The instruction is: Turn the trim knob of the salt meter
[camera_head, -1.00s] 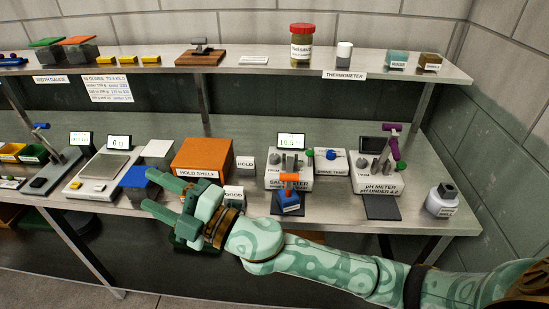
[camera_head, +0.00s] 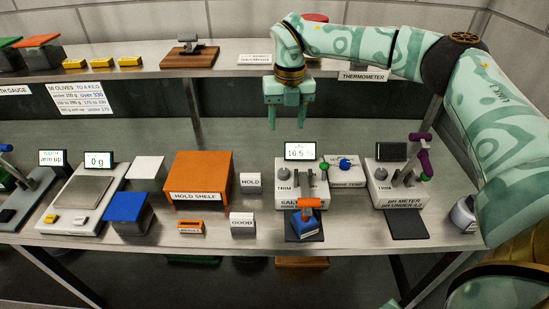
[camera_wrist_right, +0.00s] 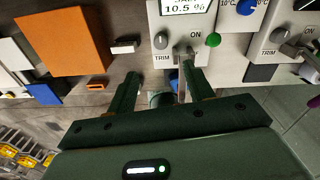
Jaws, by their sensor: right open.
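The salt meter (camera_head: 289,198) is a light box on the counter. Its display (camera_head: 300,150) reads 10.5 %. The grey trim knob (camera_head: 284,174) is on its left side above the TRIM label, and a green ON button is on its right. The wrist view also shows the trim knob (camera_wrist_right: 160,40). My right gripper (camera_head: 288,122) is open and empty, fingers pointing down, above the counter near the meter's display. It touches nothing. In the wrist view the fingertips (camera_wrist_right: 162,82) appear apart from the knob. My left gripper is not in view.
An orange hold shelf (camera_head: 199,172) stands left of the meter. The pH meter (camera_head: 394,190), with a purple-handled part, is to the right. The upper shelf (camera_head: 226,66) runs behind my gripper.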

